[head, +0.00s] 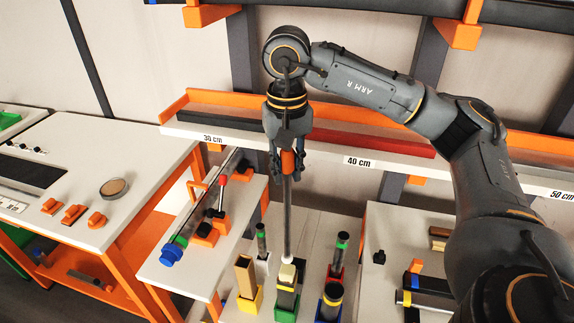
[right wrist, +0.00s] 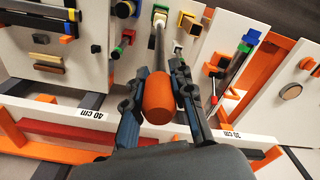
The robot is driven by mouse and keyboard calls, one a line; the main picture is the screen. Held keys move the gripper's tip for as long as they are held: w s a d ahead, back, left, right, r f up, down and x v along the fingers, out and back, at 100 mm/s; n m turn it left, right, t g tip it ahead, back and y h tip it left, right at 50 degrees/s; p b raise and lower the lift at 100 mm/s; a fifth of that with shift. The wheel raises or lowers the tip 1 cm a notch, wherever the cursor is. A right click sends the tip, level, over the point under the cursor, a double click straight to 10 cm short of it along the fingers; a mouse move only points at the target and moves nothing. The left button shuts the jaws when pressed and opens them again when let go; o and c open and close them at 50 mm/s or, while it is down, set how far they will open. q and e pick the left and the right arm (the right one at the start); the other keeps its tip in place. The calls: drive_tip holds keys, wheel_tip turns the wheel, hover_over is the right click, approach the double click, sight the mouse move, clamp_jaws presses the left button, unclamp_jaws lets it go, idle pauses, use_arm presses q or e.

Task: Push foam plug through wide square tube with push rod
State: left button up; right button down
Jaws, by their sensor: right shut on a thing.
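My right gripper (head: 287,168) is shut on the orange handle of the push rod (head: 287,215) and points down. The grey rod hangs upright, its pale tip just above or touching the cream foam plug (head: 288,273); I cannot tell which. The plug sits in the top of the dark wide square tube (head: 286,298), which stands in a green holder. In the right wrist view the orange handle of the push rod (right wrist: 158,100) lies between the fingers of the right gripper (right wrist: 158,88), the rod running away to the plug. My left gripper is not in view.
A wooden square tube (head: 245,272) in a yellow holder stands close left. A round tube (head: 331,298) in a blue holder and a thin tube (head: 340,250) in a red holder stand right. A long shelf (head: 320,148) runs behind. A side table (head: 110,200) stands left.

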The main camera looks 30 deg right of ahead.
drive_tip(key=shift+f, duration=0.6)
drive_tip(key=shift+f+b, duration=0.7)
drive_tip(key=shift+f, duration=0.35)
drive_tip(key=shift+f+b, duration=1.1)
drive_tip(key=shift+f, duration=0.75)
drive_tip(key=shift+f+b, duration=2.15)
drive_tip(key=shift+f, duration=2.45)
drive_tip(key=b, duration=1.2)
hover_over(287, 267)
drive_tip(key=shift+f, duration=5.9)
use_arm(q)
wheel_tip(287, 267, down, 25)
drive_tip(key=b, duration=0.4)
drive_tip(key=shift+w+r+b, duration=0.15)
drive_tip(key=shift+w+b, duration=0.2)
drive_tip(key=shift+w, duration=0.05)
use_arm(e)
drive_tip(key=shift+f, duration=2.8)
